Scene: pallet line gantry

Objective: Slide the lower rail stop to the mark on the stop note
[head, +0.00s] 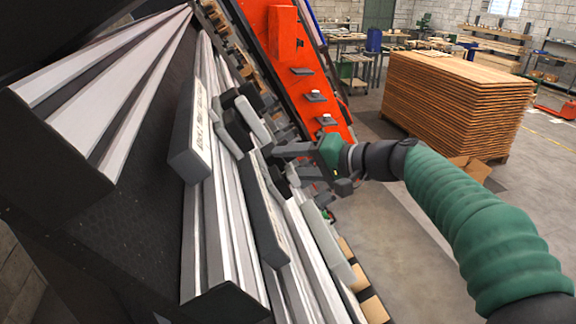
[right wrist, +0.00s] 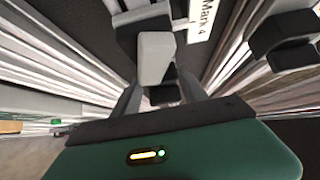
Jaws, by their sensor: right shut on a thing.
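My right gripper (head: 281,160) reaches in from the right to the tilted rails. In the right wrist view its fingers (right wrist: 160,97) are shut on a light grey stop block (right wrist: 156,58) with dark parts beneath it. In the head view I cannot tell the held stop apart from the blocks around the fingers. A white note reading "Mark 4" (right wrist: 203,18) shows beyond the block in the right wrist view, a little to the right and apart from the fingers. My left gripper is not in view.
Pale metal rails (head: 222,225) run lengthwise along the dark frame. Another grey and black block (head: 253,118) sits close to the gripper. An orange upright (head: 300,75) and a wood stack (head: 455,100) stand behind.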

